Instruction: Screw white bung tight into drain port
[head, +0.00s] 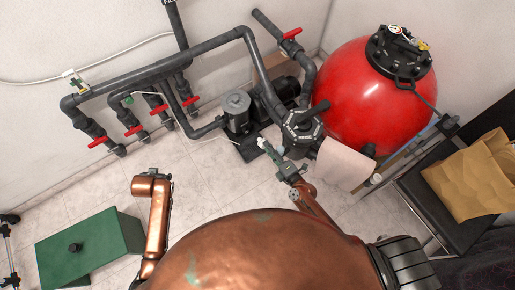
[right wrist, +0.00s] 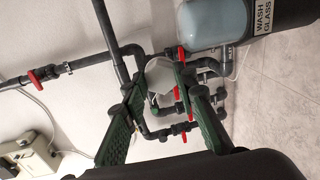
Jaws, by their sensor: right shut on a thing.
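My right gripper (head: 268,147) is in the middle of the head view, just left of the black multiport valve. In the right wrist view its green fingers (right wrist: 160,85) are closed on a pale, many-sided piece, which looks like the white bung (right wrist: 160,73). The fingers cover its sides. The red filter tank (head: 350,95) stands to the right of the gripper. A dark stub low on the tank (head: 368,150) looks like the drain port. It is apart from the gripper, and its opening cannot be made out. My left gripper is not in view.
A pale pink cloth (head: 345,164) hangs below the tank. The pump (head: 237,110) and grey pipes with red valve handles (head: 133,130) stand behind. A dark bench (head: 420,200) with a tan bag (head: 475,175) is at right, a green box (head: 95,245) at left. Tiled floor between is clear.

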